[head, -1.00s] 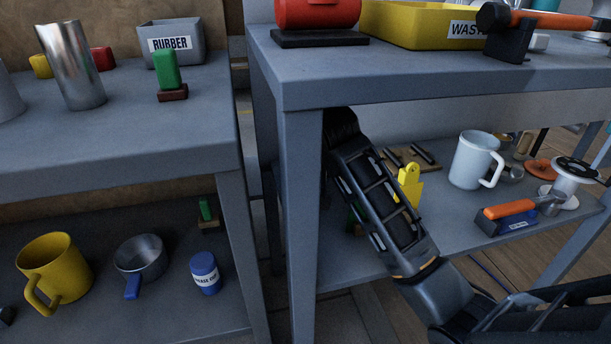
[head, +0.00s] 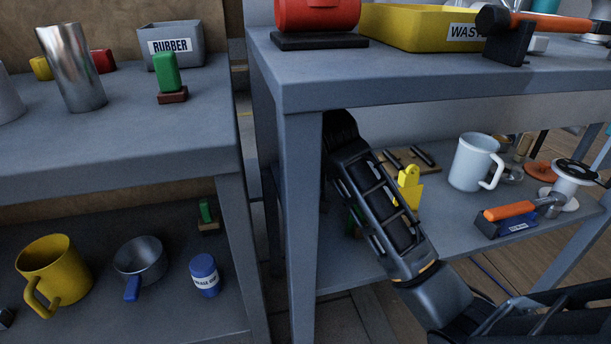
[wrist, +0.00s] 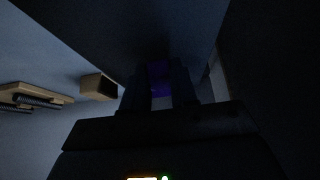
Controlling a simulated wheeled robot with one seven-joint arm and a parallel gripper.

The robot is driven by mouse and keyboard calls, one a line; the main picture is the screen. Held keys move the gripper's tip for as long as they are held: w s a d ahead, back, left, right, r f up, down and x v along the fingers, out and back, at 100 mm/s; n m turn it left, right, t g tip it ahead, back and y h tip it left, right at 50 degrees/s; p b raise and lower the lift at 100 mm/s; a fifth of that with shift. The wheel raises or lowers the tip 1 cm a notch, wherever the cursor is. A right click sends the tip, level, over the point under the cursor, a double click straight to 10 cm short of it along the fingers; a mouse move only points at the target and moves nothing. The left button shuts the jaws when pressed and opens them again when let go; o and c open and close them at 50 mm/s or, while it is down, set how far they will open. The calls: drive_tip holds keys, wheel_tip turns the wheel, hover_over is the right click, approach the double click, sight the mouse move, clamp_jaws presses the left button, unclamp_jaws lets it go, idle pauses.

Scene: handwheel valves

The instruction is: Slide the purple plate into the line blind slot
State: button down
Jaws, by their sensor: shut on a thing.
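In the wrist view the purple plate (wrist: 159,78) shows as a dark purple patch between the two fingers of my gripper (wrist: 160,92). The gripper is shut on it. The picture is very dark, so the plate's edges and tilt cannot be told. In the head view my arm reaches under the right-hand table's top, and its end is hidden behind the table's front leg. The plate does not show there. I cannot make out the line blind slot in either view.
The table's leg (head: 302,230) stands close to my arm. On the lower shelf are a yellow tagged object (head: 409,186), a white mug (head: 472,163) and an orange-handled tool (head: 510,210). A wooden piece with dark bars (wrist: 35,95) lies left in the wrist view.

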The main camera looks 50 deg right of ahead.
drive_tip(key=shift+r, duration=0.1)
wheel_tip(320, 180, up, 6)
drive_tip(key=p, duration=0.8)
idle(0.3)
drive_tip(key=c, duration=1.4)
unclamp_jaws()
drive_tip(key=shift+c, duration=0.2)
clamp_jaws()
drive_tip(key=shift+s, duration=0.1)
